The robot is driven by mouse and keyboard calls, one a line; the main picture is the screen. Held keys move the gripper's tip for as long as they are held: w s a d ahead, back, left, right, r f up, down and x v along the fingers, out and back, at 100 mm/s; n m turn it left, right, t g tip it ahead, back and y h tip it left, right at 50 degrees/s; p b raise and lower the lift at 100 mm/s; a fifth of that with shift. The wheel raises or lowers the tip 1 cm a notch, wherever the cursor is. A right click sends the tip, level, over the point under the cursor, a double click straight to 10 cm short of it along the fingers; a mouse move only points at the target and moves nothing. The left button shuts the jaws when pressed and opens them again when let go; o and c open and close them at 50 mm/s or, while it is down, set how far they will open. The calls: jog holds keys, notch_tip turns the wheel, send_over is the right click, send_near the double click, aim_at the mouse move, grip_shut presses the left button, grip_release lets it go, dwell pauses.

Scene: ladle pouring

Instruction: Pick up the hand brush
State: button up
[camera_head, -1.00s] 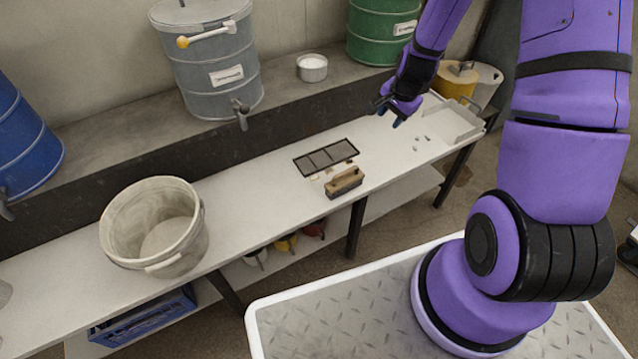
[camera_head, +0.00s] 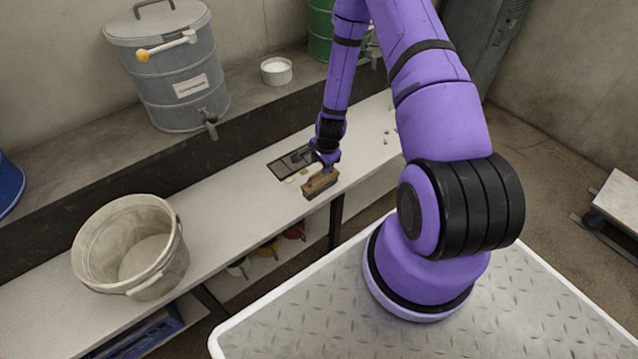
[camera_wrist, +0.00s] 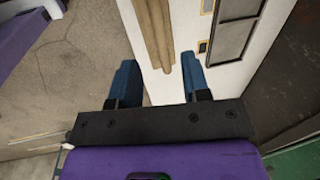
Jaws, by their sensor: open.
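The hand brush (camera_head: 320,184) is a tan, wooden-looking block with a raised grip, lying on the white bench near its front edge. In the wrist view the brush (camera_wrist: 155,30) shows as a long brown bar running up from between the fingers. In the wrist view my gripper (camera_wrist: 158,82) has two blue fingers set wide apart, one on each side of the brush's line. Whether a finger touches the brush cannot be told.
A dark framed tray (camera_head: 283,164) lies behind the brush. A large pale bucket (camera_head: 128,245) stands on the bench at left. A grey drum (camera_head: 170,75) with a tap and a small white pot (camera_head: 276,71) are on the back ledge. The bench (camera_head: 225,215) between bucket and brush is clear.

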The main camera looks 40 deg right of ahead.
aim_at(320, 171)
jog(key=shift+w+f, duration=0.25)
jog(key=shift+f, duration=0.8)
jog(key=shift+w+f, duration=0.2)
jog(key=shift+f, duration=0.8)
jog(key=shift+w+f, duration=0.25)
jog(key=shift+f, duration=0.8)
grip_shut()
